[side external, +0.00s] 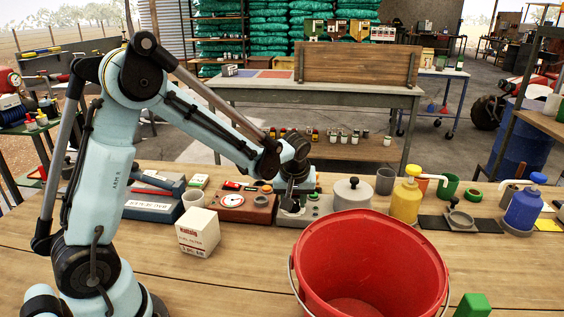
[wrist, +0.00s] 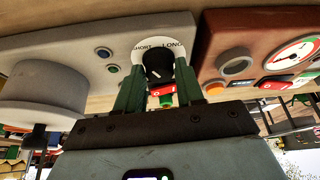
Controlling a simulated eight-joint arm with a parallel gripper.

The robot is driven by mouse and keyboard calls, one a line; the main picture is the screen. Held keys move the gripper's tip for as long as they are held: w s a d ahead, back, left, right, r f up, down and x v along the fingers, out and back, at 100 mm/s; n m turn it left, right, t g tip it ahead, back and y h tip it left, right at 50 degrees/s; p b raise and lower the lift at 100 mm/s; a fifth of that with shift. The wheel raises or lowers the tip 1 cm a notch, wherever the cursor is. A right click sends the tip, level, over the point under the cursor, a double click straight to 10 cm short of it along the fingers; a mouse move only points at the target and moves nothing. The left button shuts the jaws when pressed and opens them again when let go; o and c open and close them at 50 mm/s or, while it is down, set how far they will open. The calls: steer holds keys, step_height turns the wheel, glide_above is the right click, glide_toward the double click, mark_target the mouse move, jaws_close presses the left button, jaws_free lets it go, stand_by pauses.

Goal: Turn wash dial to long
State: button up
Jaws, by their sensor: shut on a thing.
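The wash dial (wrist: 158,64) is a black knob on a round white plate on the grey washer panel (wrist: 70,42). The plate reads SHORT on its left and LONG on its right in the wrist view. A short pale mark shows on the knob, but I cannot tell clearly where it points. My gripper (wrist: 160,80) has its two dark green fingers on either side of the knob and is shut on it. In the side view my gripper (side external: 291,196) reaches down onto the grey washer (side external: 316,206), and the arm hides the dial.
A grey lidded drum (side external: 352,194) stands beside my gripper. A red-brown box with a gauge (side external: 245,205) is on the other side. A red bucket (side external: 372,262) stands in front.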

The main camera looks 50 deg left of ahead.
steer(key=m+h, duration=0.1)
steer(key=m, duration=0.2)
steer(key=m+t+h, duration=0.1)
steer(key=m, duration=0.2)
steer(key=shift+s+a+t, duration=0.1)
steer(key=shift+a+t, duration=0.1)
steer(key=shift+t, duration=0.1)
steer(key=m+h, duration=0.2)
steer(key=m, duration=0.4)
steer(key=shift+a, duration=0.1)
steer(key=shift+m+h, duration=0.3)
steer(key=shift+m, duration=0.1)
steer(key=o, duration=1)
steer(key=v, duration=1.2)
steer(key=shift+s, duration=0.1)
